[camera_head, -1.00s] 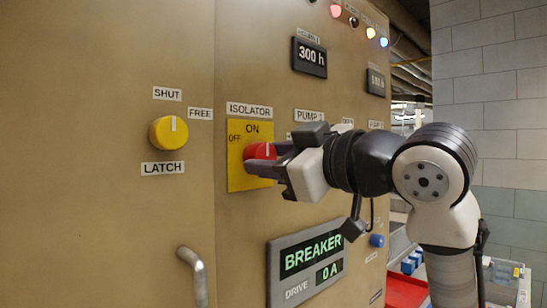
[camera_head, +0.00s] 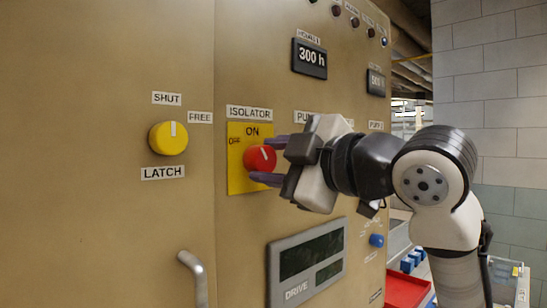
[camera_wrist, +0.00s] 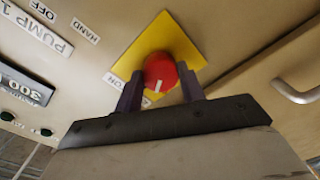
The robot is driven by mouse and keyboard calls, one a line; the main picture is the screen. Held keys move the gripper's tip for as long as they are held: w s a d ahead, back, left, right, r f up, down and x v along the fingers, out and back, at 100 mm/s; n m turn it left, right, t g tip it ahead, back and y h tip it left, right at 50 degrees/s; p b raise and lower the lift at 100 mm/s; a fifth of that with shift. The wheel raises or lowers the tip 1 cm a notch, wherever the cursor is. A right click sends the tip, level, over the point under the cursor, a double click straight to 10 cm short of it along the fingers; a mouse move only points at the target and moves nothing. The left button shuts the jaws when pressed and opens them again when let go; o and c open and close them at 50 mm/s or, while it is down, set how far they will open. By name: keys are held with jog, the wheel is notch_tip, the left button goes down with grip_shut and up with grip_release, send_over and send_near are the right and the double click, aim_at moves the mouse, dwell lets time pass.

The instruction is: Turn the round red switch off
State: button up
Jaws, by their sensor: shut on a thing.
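The round red switch (camera_head: 259,159) sits on a yellow plate (camera_head: 236,182) under the ISOLATOR label. The plate reads ON at its top and OFF at its upper left. The switch's white mark leans to the upper left, off the ON word towards OFF. My gripper (camera_head: 261,160) comes from the right, with one dark finger above the switch and one below. In the wrist view the red switch (camera_wrist: 160,70) sits between the two fingers, and my gripper (camera_wrist: 160,80) is shut on it. The lower edge of the switch is partly hidden by a finger.
A yellow knob (camera_head: 168,138) labelled SHUT, FREE and LATCH is on the left. A metal handle (camera_head: 194,275) sticks out below. The DRIVE display (camera_head: 308,258) is dark. The lamps (camera_head: 353,22) along the top look unlit, except perhaps a bluish one at right.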

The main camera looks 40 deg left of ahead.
jog(key=n+p, duration=0.1)
jog(key=n, duration=1)
jog(key=shift+n, duration=0.3)
dwell(0.4)
jog(key=o, duration=1)
jog(key=shift+d+t, duration=0.1)
jog(key=shift+t, duration=0.2)
jog(key=d+b, duration=0.1)
jog(key=d, duration=0.3)
jog(key=d+b, duration=0.1)
jog(key=d, duration=0.4)
jog(key=s+d+b, duration=0.1)
jog(key=d, duration=0.3)
jog(key=shift+s+d+r+b, duration=0.1)
jog(key=shift+d+r+b, duration=0.1)
jog(key=shift+d+b, duration=0.15)
